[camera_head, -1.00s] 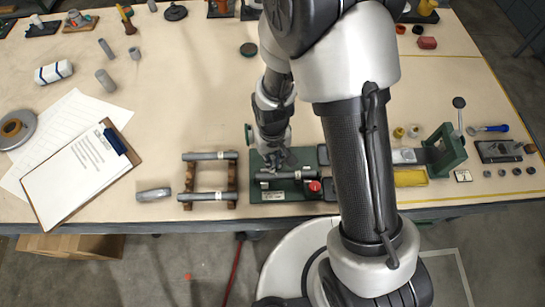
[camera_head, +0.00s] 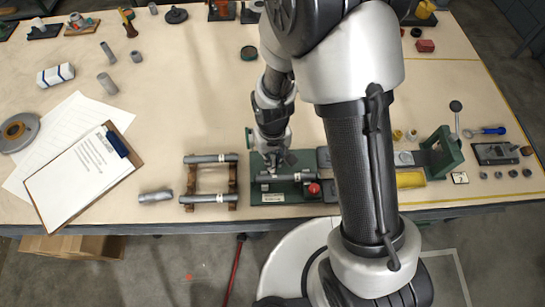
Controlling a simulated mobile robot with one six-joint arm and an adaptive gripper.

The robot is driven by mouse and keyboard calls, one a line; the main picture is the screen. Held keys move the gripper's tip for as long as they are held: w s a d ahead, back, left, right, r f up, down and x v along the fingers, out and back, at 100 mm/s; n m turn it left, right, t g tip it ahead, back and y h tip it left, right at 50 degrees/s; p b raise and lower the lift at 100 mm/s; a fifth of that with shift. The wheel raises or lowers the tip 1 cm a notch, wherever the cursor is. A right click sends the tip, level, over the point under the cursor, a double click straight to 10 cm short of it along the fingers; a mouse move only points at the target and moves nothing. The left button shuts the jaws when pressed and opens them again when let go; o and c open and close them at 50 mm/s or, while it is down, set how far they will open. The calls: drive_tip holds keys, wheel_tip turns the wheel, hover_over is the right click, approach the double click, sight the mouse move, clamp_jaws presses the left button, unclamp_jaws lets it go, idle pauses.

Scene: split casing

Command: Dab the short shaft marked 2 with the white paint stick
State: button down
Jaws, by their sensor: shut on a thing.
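My gripper (camera_head: 275,167) points down over the green base plate (camera_head: 268,196) at the front of the table. It looks shut on a grey shaft with a pale band (camera_head: 300,175), at or just above the plate. The fingers and arm hide part of the shaft, and contact with the plate cannot be judged. Two banded grey shafts, a rear one (camera_head: 203,158) and a front one (camera_head: 202,199), lie across a brown wooden rack to the left. A loose short grey cylinder (camera_head: 155,197) lies left of the rack. No number is legible. I cannot pick out the white paint stick.
A red knob (camera_head: 314,189) stands on the green plate beside the gripper. A green bracket (camera_head: 444,152) and a yellow block (camera_head: 410,180) stand to the right, partly behind my arm. A clipboard (camera_head: 78,178) lies on the left.

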drive_tip(key=shift+r+p, duration=1.1)
drive_tip(key=shift+r, duration=0.65)
drive_tip(key=shift+f, duration=0.1)
